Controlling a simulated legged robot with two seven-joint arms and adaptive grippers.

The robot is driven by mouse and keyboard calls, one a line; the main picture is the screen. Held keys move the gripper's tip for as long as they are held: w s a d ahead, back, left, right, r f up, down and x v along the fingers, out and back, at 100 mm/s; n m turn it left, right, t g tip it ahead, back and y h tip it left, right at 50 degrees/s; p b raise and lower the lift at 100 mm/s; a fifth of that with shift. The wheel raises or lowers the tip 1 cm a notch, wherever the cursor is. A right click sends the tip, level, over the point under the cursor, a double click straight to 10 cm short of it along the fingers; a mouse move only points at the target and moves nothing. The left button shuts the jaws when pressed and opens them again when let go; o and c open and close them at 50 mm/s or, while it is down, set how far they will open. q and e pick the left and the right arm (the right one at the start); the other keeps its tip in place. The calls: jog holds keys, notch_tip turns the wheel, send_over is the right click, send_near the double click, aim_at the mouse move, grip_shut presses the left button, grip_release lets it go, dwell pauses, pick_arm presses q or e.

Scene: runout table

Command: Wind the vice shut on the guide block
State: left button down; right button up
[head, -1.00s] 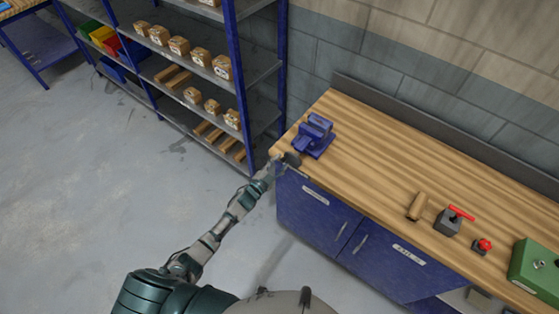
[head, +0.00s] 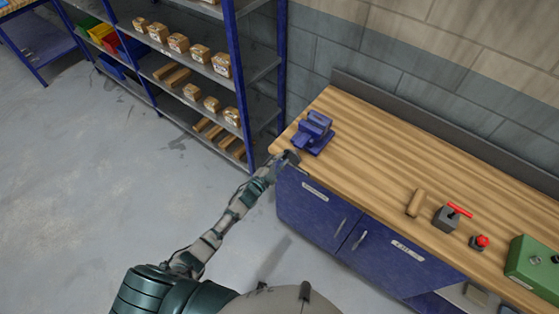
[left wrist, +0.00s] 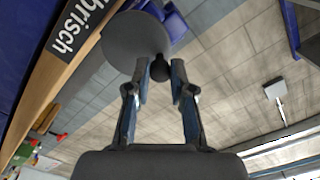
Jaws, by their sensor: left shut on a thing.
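The blue vice (head: 314,133) stands on the left end of the wooden bench. In the left wrist view, part of its blue body (left wrist: 172,22) shows behind a round grey handwheel (left wrist: 135,38). A dark crank knob (left wrist: 160,69) sticks out from the wheel. My left gripper (head: 291,158) is at the bench's front left corner, in front of the vice. In the left wrist view, its two fingers (left wrist: 160,82) are closed around the knob. I cannot make out the guide block between the vice jaws. My right gripper is not in view.
The bench top (head: 370,150) is clear between the vice and a wooden-handled tool (head: 416,203). Further right are a red-levered clamp (head: 450,218), a red button (head: 480,242) and a green box (head: 535,265). A blue shelf rack (head: 240,85) stands close on the left.

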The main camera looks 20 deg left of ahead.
pick_arm(q)
jog(key=m, duration=0.1)
jog(key=d+m, duration=0.1)
jog(key=m, duration=0.1)
jog(key=shift+s+r+m, duration=0.15)
jog(key=shift+r+m, duration=0.05)
jog(key=shift+m, duration=0.1)
jog(key=c, duration=1.1)
grip_release()
jog(key=shift+b, duration=0.3)
jog(key=p+v, duration=0.2)
jog(key=v, duration=0.5)
jog(key=shift+p, duration=0.4)
